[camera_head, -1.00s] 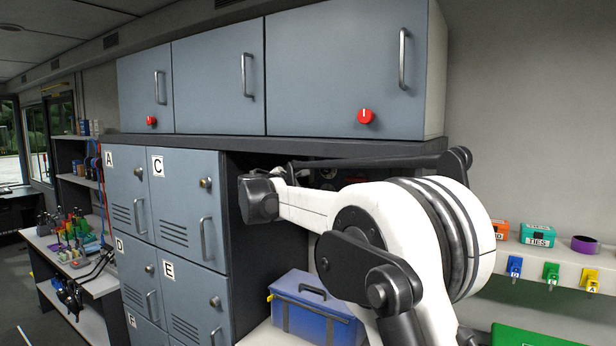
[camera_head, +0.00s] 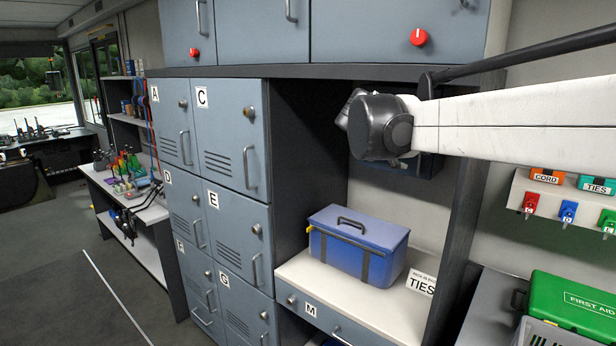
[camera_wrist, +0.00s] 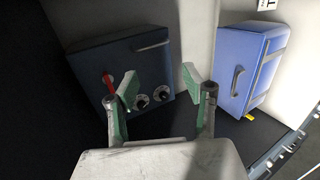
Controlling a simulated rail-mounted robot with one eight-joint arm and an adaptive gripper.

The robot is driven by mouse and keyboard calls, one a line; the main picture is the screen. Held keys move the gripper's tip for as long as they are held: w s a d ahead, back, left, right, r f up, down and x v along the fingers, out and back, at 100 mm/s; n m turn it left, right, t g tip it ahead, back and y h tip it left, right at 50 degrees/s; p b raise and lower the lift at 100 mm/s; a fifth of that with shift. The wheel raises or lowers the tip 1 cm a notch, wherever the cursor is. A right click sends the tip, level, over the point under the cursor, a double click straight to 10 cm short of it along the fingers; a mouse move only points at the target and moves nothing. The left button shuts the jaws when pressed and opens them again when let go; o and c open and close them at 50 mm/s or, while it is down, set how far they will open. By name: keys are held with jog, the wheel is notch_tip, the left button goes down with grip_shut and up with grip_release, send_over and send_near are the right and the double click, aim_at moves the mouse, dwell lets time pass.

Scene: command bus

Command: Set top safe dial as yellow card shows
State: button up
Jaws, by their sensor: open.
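The safe (camera_wrist: 125,65) is a dark blue box with a pale bar handle (camera_wrist: 152,46), a red lever (camera_wrist: 107,82) and small round dials (camera_wrist: 160,93) on its face in the wrist view. The wrist view is turned, so I cannot tell which dial is the top one, and the dial marks are too small to read. My gripper (camera_wrist: 160,81) is open and empty, its green-padded fingers in front of the dials. In the head view, only a dark edge of the safe (camera_head: 431,165) shows behind my arm. I see no yellow card.
A blue toolbox (camera_head: 350,246) stands on the shelf below the safe; it also shows in the wrist view (camera_wrist: 250,70). A tall dark cabinet side (camera_head: 293,165) bounds the alcove on the left. A green first aid case (camera_head: 575,305) sits at lower right.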

jog(key=s+a+f+m+y+b, duration=0.1)
jog(key=s+f+m+y+b, duration=0.1)
jog(key=s+f, duration=0.7)
jog(key=s+a+f+m+g+y+b, duration=0.1)
jog(key=s+f+m, duration=0.4)
jog(key=s+f, duration=0.5)
jog(key=s+a+f+m+g+y+b, duration=0.1)
jog(key=s+f+m+y+b, duration=0.2)
jog(key=s+f, duration=0.7)
jog(key=s+y, duration=0.2)
jog(key=s, duration=0.7)
jog(key=shift+r, duration=0.1)
